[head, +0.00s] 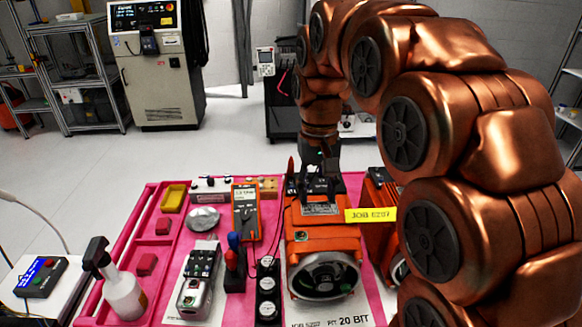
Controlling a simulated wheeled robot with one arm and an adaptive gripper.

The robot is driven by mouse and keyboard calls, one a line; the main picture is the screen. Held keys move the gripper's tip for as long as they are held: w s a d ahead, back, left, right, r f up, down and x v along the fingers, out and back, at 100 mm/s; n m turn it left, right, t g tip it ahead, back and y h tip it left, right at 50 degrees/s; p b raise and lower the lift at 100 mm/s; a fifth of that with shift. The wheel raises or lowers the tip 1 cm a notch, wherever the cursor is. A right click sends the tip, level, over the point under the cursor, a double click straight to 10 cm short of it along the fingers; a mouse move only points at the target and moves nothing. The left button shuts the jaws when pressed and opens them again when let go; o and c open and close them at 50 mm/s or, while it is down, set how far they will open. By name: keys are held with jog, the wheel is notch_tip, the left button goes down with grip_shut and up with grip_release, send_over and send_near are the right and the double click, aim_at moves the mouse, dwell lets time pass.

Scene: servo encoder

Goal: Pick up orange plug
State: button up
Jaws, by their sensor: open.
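My copper-coloured arm reaches over the pink bench, and my dark gripper (320,178) points down at the top of an orange servo motor (322,240). Its fingers are small and dark against the motor's dark top parts; it is open, and I see nothing held. I cannot make out a separate orange plug; one may be hidden near the gripper. I cannot tell whether the fingers touch the motor. A second orange unit (378,235) stands to the right, partly behind my arm and a yellow job label (370,214).
Left of the motor are an orange multimeter (246,212), red and blue handled tools (234,258), a silver device (200,283) and a spray bottle (120,285). A cabinet machine (160,80) stands behind. Pink bench (165,275) shows between items.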

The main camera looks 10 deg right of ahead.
jog(key=w+r, duration=0.1)
jog(key=w, duration=0.9)
jog(key=m, duration=0.1)
send_over(291, 162)
jog(key=shift+t, duration=0.4)
jog(key=shift+s+f+b, duration=0.1)
jog(key=shift+f+b, duration=1.7)
jog(key=shift+f, duration=0.5)
jog(key=shift+f+p, duration=0.4)
jog(key=shift+f, duration=0.25)
jog(key=shift+f+p, duration=0.3)
jog(key=shift+f, duration=1)
grip_shut()
